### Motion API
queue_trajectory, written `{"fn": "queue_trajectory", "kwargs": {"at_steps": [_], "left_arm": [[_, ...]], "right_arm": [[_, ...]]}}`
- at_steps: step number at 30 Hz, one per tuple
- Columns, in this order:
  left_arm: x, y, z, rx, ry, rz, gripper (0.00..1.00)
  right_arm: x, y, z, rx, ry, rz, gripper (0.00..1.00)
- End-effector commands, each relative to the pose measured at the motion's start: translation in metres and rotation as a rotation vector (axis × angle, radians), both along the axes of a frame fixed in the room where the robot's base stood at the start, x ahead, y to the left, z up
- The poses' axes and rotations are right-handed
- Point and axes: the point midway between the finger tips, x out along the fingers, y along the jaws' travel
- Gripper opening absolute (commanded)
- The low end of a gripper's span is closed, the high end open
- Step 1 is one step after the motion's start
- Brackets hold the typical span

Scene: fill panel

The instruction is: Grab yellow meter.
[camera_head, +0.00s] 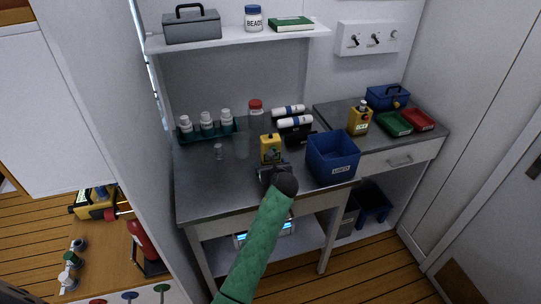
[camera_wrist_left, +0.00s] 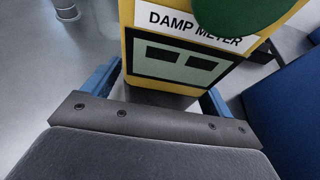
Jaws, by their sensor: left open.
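The yellow meter (camera_head: 270,147) stands upright on the grey worktop, near its middle. A green round part overlaps the label's right side. My left gripper (camera_head: 271,166) is at the near side of the meter, low over the worktop. Its two blue fingers (camera_wrist_left: 160,88) are open, one at each side of the meter's lower part. I cannot tell whether they touch it. My right gripper is not in view.
A blue bin (camera_head: 332,158) stands close to the right of the meter. White-and-blue rolls (camera_head: 295,122) lie behind. Another yellow object (camera_head: 360,118) stands on the right counter.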

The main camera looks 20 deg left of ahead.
Motion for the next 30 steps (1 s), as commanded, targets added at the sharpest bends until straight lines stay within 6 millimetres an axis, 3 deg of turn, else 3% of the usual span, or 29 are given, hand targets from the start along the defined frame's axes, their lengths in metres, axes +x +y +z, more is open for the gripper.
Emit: {"fn": "queue_trajectory", "kwargs": {"at_steps": [4,13,24,30], "left_arm": [[0.000,0.000,0.000,0.000,0.000,0.000,0.82],[0.000,0.000,0.000,0.000,0.000,0.000,0.23],[0.000,0.001,0.008,0.000,-0.004,0.001,0.23],[0.001,0.000,0.039,0.000,-0.007,-0.001,0.23]], "right_arm": [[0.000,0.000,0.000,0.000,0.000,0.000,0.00],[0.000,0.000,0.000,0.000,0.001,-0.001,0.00],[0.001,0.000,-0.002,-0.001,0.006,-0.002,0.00],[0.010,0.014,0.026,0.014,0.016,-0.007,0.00]]}}
